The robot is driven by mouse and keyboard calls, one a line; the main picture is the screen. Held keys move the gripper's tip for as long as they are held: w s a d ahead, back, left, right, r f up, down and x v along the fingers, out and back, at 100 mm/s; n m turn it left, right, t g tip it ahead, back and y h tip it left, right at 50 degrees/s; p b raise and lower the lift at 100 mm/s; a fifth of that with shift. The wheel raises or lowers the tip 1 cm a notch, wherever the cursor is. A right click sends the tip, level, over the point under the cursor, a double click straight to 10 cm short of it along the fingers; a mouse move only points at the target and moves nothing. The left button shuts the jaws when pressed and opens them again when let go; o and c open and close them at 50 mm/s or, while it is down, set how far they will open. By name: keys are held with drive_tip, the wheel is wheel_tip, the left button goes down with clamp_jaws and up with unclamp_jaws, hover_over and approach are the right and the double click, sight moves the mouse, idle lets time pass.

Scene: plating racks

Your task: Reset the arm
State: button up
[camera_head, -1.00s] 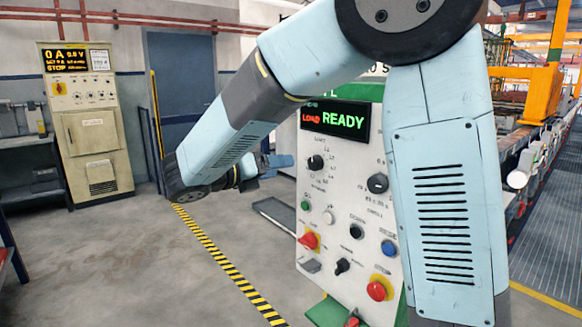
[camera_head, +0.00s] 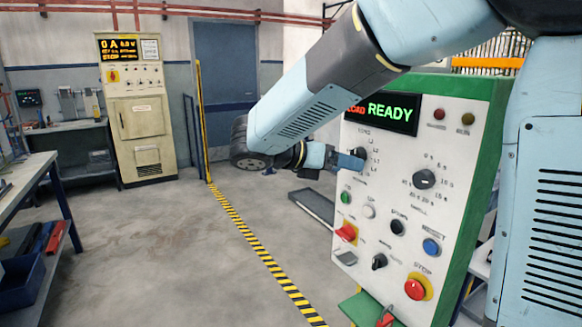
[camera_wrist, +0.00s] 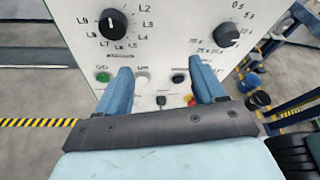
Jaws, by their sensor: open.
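My light-blue arm reaches across the upper middle of the head view. My gripper (camera_head: 345,160) points right toward the left side of the white control panel (camera_head: 395,215), close to the upper-left dial. In the wrist view, my gripper (camera_wrist: 160,85) is open, with its two blue fingers apart and nothing between them. The panel fills the space beyond the fingers. It carries a black L-numbered dial (camera_wrist: 112,22), a second dial (camera_wrist: 228,34) and a green button (camera_wrist: 103,77). I cannot tell from the head view whether the fingers touch the panel.
The panel's lit display (camera_head: 388,112) reads READY. A red stop button (camera_head: 415,289) sits low on it. A beige cabinet (camera_head: 142,130) stands at the back left. A workbench (camera_head: 30,175) is at the left edge. Floor with a yellow-black stripe (camera_head: 255,250) lies open between.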

drive_tip(key=s+d+f+m+y, duration=0.2)
drive_tip(key=s+d+m+y, duration=0.4)
drive_tip(key=s+m, duration=0.3)
drive_tip(key=s+d+f+m+y, duration=0.2)
drive_tip(key=s+d+m+y, duration=0.4)
drive_tip(key=m, duration=1.1)
drive_tip(key=s+y, duration=0.1)
drive_tip(key=s, duration=0.2)
drive_tip(key=shift+s, duration=0.35)
drive_tip(key=shift+c, duration=0.2)
clamp_jaws()
idle(0.4)
idle(1.1)
